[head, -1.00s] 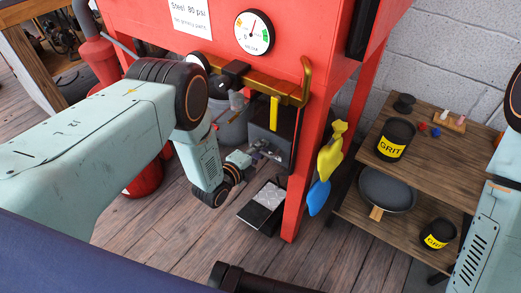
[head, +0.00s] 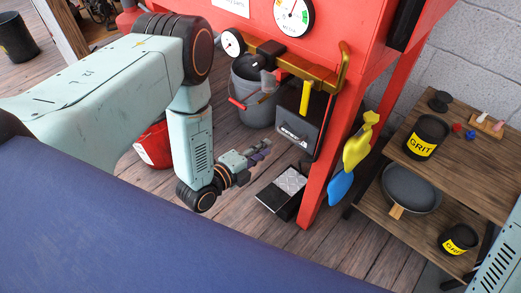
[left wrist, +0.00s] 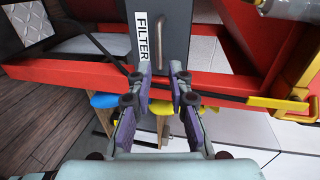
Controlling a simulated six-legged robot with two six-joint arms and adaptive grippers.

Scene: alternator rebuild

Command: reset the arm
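My left arm comes in from the left in the head view, bent down at the elbow. Its left gripper (head: 260,152) points right, in front of the red cabinet and above the floor. In the left wrist view the left gripper (left wrist: 159,82) shows two purple-padded fingers standing apart with nothing between them. Beyond the fingers is a dark box labelled FILTER (left wrist: 172,28), apart from them. My right gripper is not seen; only a pale piece of my right arm shows at the right edge of the head view.
The red cabinet (head: 338,150) has gauges and a yellow handle. A grey bucket (head: 252,100), red can (head: 154,146) and black pedal (head: 277,198) stand near the left arm. A wooden shelf (head: 465,165) holds grit tins.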

